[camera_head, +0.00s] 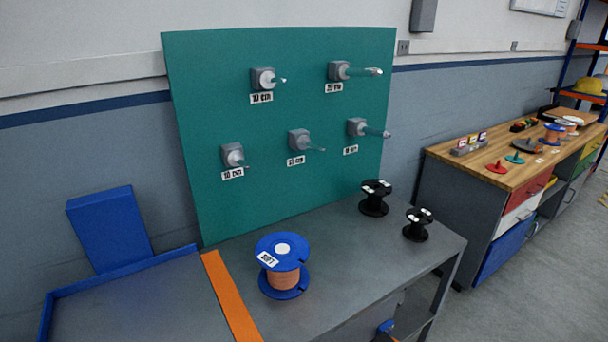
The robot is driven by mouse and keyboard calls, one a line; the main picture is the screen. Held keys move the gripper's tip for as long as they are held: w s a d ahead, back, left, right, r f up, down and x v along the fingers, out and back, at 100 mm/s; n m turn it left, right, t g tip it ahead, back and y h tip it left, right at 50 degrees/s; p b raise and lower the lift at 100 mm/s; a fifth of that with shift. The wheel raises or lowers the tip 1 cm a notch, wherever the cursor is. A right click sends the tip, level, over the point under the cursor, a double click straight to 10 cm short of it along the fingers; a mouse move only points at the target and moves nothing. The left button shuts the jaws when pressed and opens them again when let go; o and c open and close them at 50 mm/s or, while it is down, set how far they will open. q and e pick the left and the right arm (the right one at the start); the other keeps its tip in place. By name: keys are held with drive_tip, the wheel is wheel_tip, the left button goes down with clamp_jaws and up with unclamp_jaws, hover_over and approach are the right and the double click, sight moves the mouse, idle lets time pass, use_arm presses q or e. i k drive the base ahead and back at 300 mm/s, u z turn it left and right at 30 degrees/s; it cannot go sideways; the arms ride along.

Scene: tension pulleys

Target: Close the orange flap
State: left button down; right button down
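The orange flap (230,298) is a long, narrow strip at the lower left. It runs from the back of the metal table toward the bottom edge of the picture, where its near end is cut off. It lies along the right side of the blue-rimmed tray (118,268). I cannot tell its exact tilt. Neither of my grippers is in view, and nothing is seen touching the flap.
A blue-flanged spool (283,251) with orange winding stands right of the flap. Two black spools (375,198) (418,224) stand farther right. A green board (280,180) with several pulley mounts rises behind. A small blue object (386,326) shows below the table edge.

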sight(243, 328)
drive_tip(key=z, duration=0.05)
drive_tip(key=k, duration=0.5)
drive_tip(key=z, duration=1)
drive_tip(key=i, duration=1)
drive_tip(key=u, duration=3.5)
drive_tip(key=k, duration=1.05)
drive_tip(key=z, duration=1.95)
